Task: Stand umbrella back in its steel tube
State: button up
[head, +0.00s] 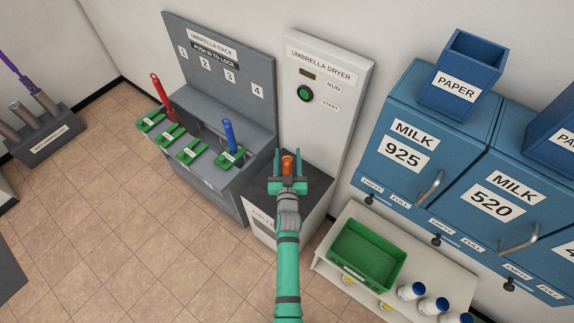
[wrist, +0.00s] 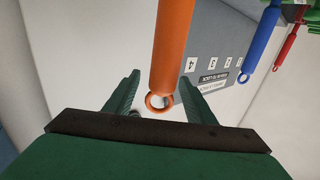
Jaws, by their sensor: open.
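An orange umbrella handle (head: 287,164) with a ring at its end stands at the umbrella dryer (head: 322,85). In the wrist view the orange handle (wrist: 172,50) lies between the fingers of my gripper (wrist: 160,88). My gripper (head: 288,168) is open, with a finger on either side of the handle. The rest of the orange umbrella is hidden. At the far left, a dark stand with steel tubes (head: 42,104) holds a purple umbrella (head: 17,71) leaning in one tube.
A grey umbrella rack (head: 222,82) with green locks holds a red umbrella (head: 161,95) and a blue umbrella (head: 229,136). Blue milk boxes (head: 470,175) and a low shelf with a green crate (head: 345,260) and bottles (head: 434,305) stand right. Tiled floor (head: 130,200) is clear at left.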

jog(key=shift+w, duration=0.9)
